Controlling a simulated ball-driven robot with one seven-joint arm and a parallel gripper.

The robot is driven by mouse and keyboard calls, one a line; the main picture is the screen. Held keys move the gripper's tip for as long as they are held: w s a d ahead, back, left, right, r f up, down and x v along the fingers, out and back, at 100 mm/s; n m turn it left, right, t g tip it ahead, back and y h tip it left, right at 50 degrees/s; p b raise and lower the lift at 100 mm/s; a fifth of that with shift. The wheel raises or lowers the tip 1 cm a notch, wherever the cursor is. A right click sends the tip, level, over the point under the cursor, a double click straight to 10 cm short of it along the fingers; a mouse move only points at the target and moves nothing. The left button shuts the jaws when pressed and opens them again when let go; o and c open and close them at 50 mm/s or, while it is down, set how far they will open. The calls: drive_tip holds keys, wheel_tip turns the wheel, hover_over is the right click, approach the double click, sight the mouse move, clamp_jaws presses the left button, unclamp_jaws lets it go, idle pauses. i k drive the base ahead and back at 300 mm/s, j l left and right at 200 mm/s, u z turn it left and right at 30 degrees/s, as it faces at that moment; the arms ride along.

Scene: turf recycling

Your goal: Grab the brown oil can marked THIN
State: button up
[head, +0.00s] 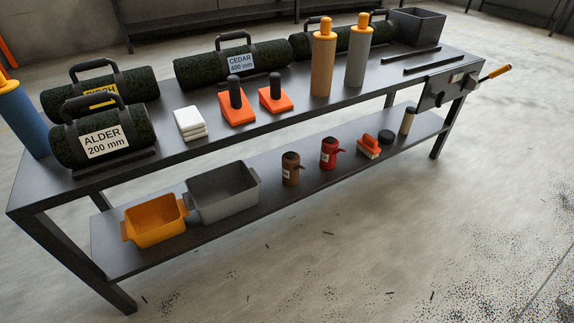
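The brown oil can (290,170) stands upright on the lower shelf of the dark bench, right of the grey bin. It has a dark cap, a small spout or handle on its right side and a pale label low on its front. The label's lettering is too small to read. A similar red can (329,153) stands to its right, a short gap away. My gripper is not in view.
Left of the brown can are a grey bin (256,177) and an orange bin (126,240). An orange brush (368,148) and a black puck (386,136) sit right. The bench top (200,157) overhangs the shelf. Floor in front is open.

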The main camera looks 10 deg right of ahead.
sight(291, 166)
drive_tip(key=i+u, duration=0.1)
drive_tip(key=u, duration=0.25)
drive_tip(key=i+l+u, duration=0.1)
drive_tip(key=u, duration=0.2)
drive_tip(key=l+u, duration=0.15)
drive_tip(key=u, duration=0.2)
drive_tip(key=i+l+u, duration=0.1)
drive_tip(key=l, duration=0.2)
drive_tip(key=i+l+u, duration=0.15)
drive_tip(key=l, duration=0.2)
drive_tip(key=i+l+u, duration=0.1)
drive_tip(key=l, duration=0.25)
drive_tip(key=i+l+u, duration=0.1)
drive_tip(key=i+l, duration=0.15)
drive_tip(key=l, duration=0.15)
drive_tip(key=i+l+u, duration=0.15)
drive_tip(key=l, duration=0.7)
drive_tip(key=i, duration=0.05)
